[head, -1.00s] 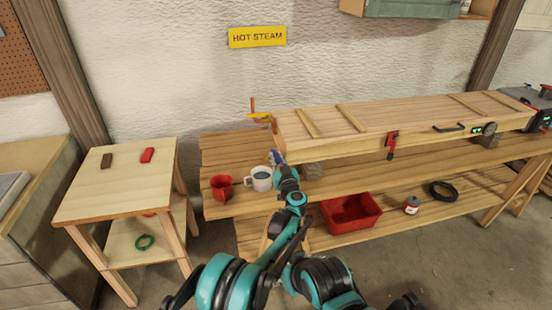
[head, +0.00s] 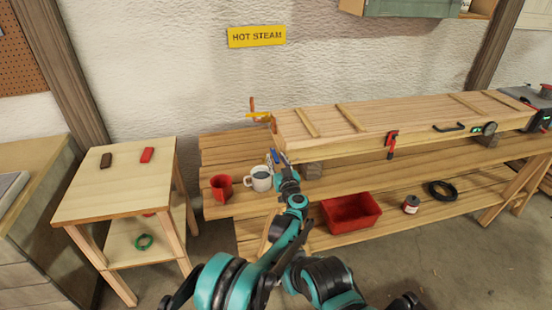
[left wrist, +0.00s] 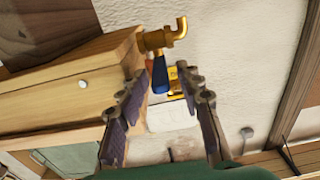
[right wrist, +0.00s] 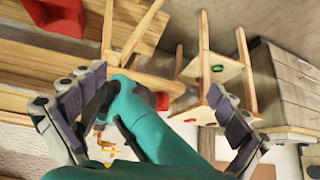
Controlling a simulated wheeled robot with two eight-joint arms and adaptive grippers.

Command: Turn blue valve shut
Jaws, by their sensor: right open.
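The blue valve handle (left wrist: 160,75) shows in the left wrist view as a short lever hanging from a brass tap (left wrist: 163,38) at the end of the wooden box. My left gripper (left wrist: 161,73) is open, with its fingertips apart on either side of the handle in the picture. I cannot tell whether either finger touches it. In the head view my left gripper (head: 280,158) is at the box's left end, and its arm hides part of that spot. My right gripper (right wrist: 157,85) is open and empty, with my teal arm link passing behind its fingers.
Orange and yellow handles (head: 258,115) stick out at the box's (head: 400,118) left end, close to the blue one. A white mug (head: 260,180) and a red cup (head: 221,187) stand on the bench nearby. A red bin (head: 350,213) sits lower down.

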